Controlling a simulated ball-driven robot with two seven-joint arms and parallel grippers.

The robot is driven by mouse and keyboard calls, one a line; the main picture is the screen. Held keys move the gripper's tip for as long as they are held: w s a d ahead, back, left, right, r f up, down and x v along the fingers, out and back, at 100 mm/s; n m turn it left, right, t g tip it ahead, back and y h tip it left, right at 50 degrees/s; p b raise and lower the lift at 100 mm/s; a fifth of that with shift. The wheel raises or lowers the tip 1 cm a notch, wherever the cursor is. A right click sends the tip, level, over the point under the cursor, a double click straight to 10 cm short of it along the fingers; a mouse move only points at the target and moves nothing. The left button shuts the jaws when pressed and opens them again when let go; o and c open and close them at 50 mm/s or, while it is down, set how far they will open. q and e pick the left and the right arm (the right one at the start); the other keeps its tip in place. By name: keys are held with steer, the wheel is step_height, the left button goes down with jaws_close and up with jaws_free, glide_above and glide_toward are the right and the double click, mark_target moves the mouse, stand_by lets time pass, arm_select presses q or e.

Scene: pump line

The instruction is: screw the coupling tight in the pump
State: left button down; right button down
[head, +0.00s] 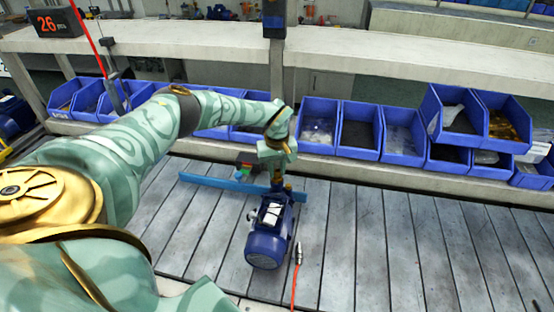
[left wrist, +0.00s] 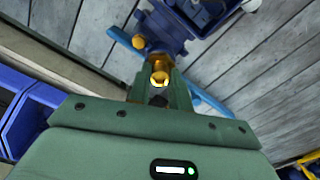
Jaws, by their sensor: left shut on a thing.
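The blue pump (head: 268,230) stands on the slatted grey conveyor in the middle of the head view. Its blue body also shows at the top of the left wrist view (left wrist: 172,30). The brass coupling (left wrist: 160,72) sits at the pump's port, between my left gripper's fingers. My left gripper (head: 277,180) reaches down over the pump's far end and is shut on the coupling. In the left wrist view the gripper (left wrist: 158,84) closes around it. How deep the coupling sits in the port cannot be told. My right gripper is not in view.
A blue bar (head: 225,185) lies across the conveyor beside the pump. A red hose with a metal tip (head: 298,255) is just right of the pump. Blue bins (head: 360,130) line the conveyor's far edge. The conveyor's right side (head: 420,240) is clear.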

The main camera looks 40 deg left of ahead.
arm_select(q)
steer(key=c, duration=1.3)
jaws_free()
steer(key=shift+c, duration=0.2)
steer(key=shift+r+n+p, duration=0.15)
steer(key=shift+n+p, duration=0.35)
steer(key=shift+n, duration=1)
steer(key=shift+n, duration=0.4)
steer(key=shift+n+p, duration=0.75)
steer(key=shift+n, duration=0.85)
